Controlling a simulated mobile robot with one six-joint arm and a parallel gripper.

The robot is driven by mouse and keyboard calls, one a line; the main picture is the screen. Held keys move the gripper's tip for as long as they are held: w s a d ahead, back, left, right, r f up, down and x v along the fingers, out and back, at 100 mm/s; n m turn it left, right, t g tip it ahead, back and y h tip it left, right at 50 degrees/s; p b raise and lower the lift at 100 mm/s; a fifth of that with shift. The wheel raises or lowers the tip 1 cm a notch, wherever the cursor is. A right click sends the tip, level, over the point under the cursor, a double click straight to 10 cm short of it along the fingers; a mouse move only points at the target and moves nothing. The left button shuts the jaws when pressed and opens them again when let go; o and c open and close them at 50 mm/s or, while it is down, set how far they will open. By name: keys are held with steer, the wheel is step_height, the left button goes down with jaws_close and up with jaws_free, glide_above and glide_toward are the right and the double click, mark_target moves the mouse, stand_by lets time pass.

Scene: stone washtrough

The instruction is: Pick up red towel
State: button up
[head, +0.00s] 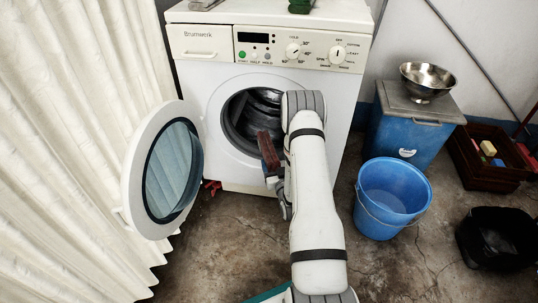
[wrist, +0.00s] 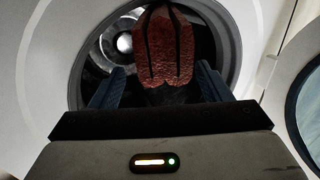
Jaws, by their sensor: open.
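The dark red towel (head: 267,150) drapes over the lower rim of the washing machine's (head: 215,85) round opening. In the wrist view the folded towel (wrist: 165,45) reaches from the top edge to between the blue fingers. My gripper (wrist: 159,74) is open, with one finger on each side of the towel's end. Clear dark gaps show beside the towel, and I see no firm grip. In the head view my gripper (head: 272,178) is partly hidden by my arm, just below the towel. The wrist picture appears upside down compared with the head view.
The machine's round door (head: 160,170) stands open at left, by a white curtain (head: 70,150). A blue bucket (head: 391,200), blue box (head: 405,135) with a metal bowl (head: 428,80), brown crate (head: 480,160) and black bin (head: 497,237) stand at right. A small red item (head: 211,187) is on the floor.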

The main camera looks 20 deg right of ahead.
mark_target(271, 154)
steer(key=w+b, duration=0.2)
steer(key=w, duration=0.2)
steer(key=shift+f, duration=0.15)
steer(key=shift+w+d, duration=0.1)
steer(key=shift+w, duration=0.25)
steer(key=c, duration=1.2)
